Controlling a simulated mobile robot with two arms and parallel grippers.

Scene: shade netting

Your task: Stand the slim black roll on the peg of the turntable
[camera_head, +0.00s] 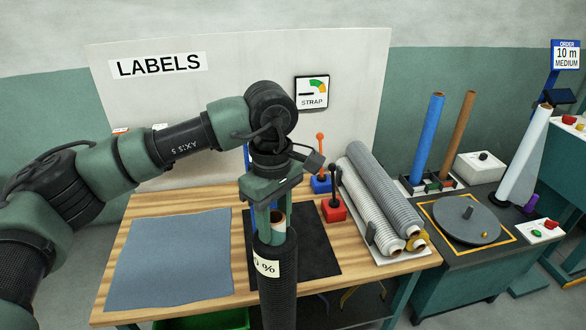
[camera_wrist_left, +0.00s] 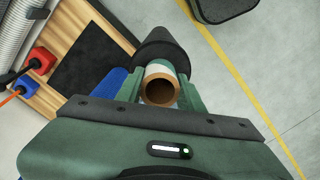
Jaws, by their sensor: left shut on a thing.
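The slim black roll (camera_head: 278,285) hangs upright in front of the workbench, with a white label ending in "%" near its top. My left gripper (camera_head: 277,218) is shut on the bare cardboard core at its top. In the left wrist view the core's open end (camera_wrist_left: 160,92) sits between the fingers of my left gripper (camera_wrist_left: 160,85), with the black roll (camera_wrist_left: 160,48) beyond it. The roll's lower end is cut off by the head view's bottom edge. The grey round turntable (camera_head: 460,222) with its short peg (camera_head: 467,212) is at the right, empty. My right gripper is not in view.
The wooden bench (camera_head: 180,203) bears a grey-blue sheet (camera_head: 165,260), a black mat (camera_head: 315,245), red (camera_head: 333,209) and blue (camera_head: 321,183) lever boxes and grey rolls (camera_head: 375,195). Blue (camera_head: 428,137) and brown (camera_head: 457,137) rolls stand behind the turntable; a white roll (camera_head: 526,155) leans right of it.

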